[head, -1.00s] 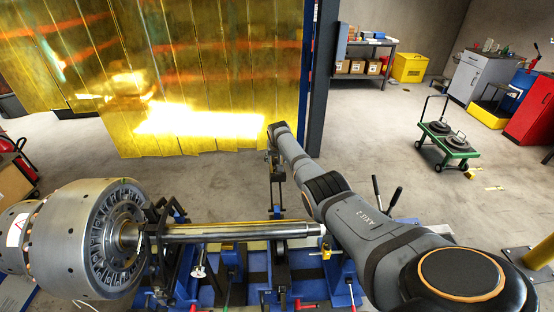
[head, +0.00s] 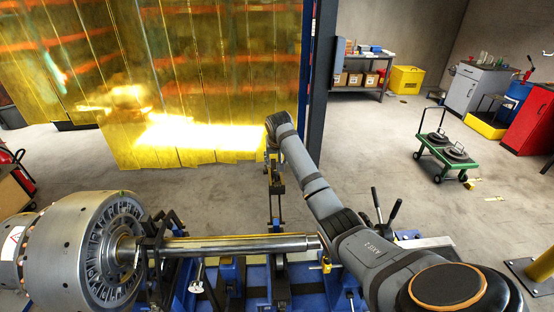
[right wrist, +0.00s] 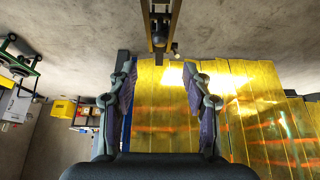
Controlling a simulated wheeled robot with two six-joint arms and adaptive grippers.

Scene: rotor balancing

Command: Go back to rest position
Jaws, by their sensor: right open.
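The rotor (head: 85,250) is a large grey metal drum with a slotted face at the lower left of the head view. Its long shaft (head: 225,244) lies level to the right over the blue balancing machine (head: 255,288). My right arm reaches in from the lower right. Its gripper (head: 271,148) is at the far side, above and beyond the shaft, small and hard to make out. In the right wrist view the right gripper (right wrist: 160,70) has its fingers wide apart with nothing held. My left gripper is not in view.
A dark post (head: 275,205) stands just below the right gripper; it shows between and beyond the fingers in the right wrist view (right wrist: 160,28). A yellow strip curtain (head: 210,80) hangs behind. A green cart (head: 445,155) stands right, with open floor around it.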

